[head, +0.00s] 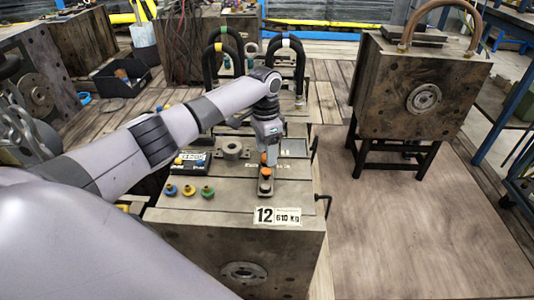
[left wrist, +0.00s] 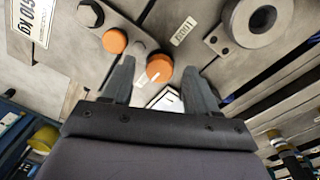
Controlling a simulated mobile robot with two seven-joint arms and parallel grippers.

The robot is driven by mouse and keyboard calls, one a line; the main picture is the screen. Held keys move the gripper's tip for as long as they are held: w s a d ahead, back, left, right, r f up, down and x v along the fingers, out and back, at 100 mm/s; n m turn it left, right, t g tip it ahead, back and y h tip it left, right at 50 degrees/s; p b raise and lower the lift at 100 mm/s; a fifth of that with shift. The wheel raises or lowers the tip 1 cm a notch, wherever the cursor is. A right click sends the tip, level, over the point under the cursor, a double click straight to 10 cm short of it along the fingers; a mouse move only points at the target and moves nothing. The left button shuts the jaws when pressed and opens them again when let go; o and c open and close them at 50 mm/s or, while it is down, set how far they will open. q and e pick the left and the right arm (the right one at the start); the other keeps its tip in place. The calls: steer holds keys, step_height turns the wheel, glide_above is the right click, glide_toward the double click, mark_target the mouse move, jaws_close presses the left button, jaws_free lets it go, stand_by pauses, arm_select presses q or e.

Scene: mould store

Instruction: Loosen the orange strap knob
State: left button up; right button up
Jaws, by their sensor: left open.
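Two orange knobs sit on a metal strap on top of the grey mould block (head: 190,222). The nearer knob (head: 265,172) also shows in the left wrist view (left wrist: 115,41). The strap (head: 264,188) has grey bolt heads beside the knobs. My left gripper (left wrist: 160,78) is open, pointing down at the farther knob, with a finger on either side in the picture; I cannot tell if they touch it. My right gripper is not in view.
Blue, yellow and green knobs (head: 188,191) and a metal ring (head: 232,149) sit left of the strap. Black hoses (head: 298,62) arch behind. A "12 / 610 KG" label (head: 277,216) lies at the block's front edge. Another mould (head: 420,95) stands right on a black stand; floor between is clear.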

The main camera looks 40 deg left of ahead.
arm_select(q)
steer(key=shift+f, duration=0.35)
steer(key=c, duration=1)
steer(key=shift+c, duration=0.2)
